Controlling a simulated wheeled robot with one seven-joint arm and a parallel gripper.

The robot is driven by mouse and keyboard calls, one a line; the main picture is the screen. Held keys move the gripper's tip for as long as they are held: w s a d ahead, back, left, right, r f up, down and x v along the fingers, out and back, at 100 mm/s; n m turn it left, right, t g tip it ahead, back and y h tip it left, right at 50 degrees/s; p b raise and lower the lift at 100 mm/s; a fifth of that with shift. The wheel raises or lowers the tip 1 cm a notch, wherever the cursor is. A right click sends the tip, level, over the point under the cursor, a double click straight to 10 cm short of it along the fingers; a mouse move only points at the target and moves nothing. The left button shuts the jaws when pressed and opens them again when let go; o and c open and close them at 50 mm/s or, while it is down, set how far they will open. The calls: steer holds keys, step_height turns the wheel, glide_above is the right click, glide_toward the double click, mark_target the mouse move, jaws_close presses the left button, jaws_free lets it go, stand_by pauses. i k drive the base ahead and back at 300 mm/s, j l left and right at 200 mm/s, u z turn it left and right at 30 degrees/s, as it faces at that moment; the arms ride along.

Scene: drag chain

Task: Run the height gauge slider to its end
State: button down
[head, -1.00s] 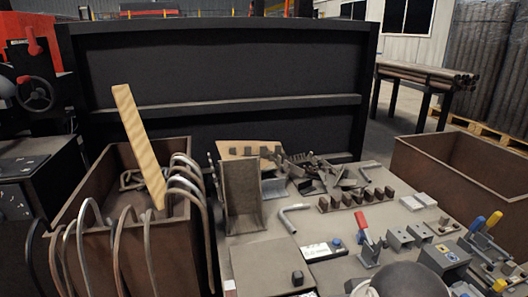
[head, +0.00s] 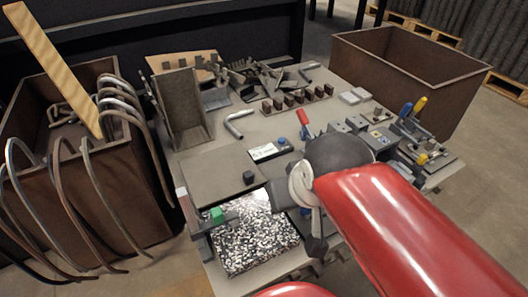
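A speckled plate (head: 252,236) lies at the front left of the bench. At its left edge stands a gauge-like piece with a pale, red-marked upright (head: 183,203), a dark arm and a green block (head: 217,215). This looks like the height gauge, but I cannot tell which part is the slider. My red arm reaches in from the lower right to a dark rounded joint. What looks like my gripper (head: 317,246) hangs below it, small and dark, right of the plate and apart from the gauge. Its fingers cannot be made out.
A flat brown plate with a small dark block (head: 249,177) lies behind the speckled plate. A small white-faced box (head: 268,151) and red-handled clamp (head: 303,118) stand beyond. A brown bin with bent tubes (head: 150,195) is at left; another bin (head: 440,100) is behind right.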

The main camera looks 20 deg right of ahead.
mark_target(219, 219)
steer(key=k+z, duration=0.15)
steer(key=k, duration=0.75)
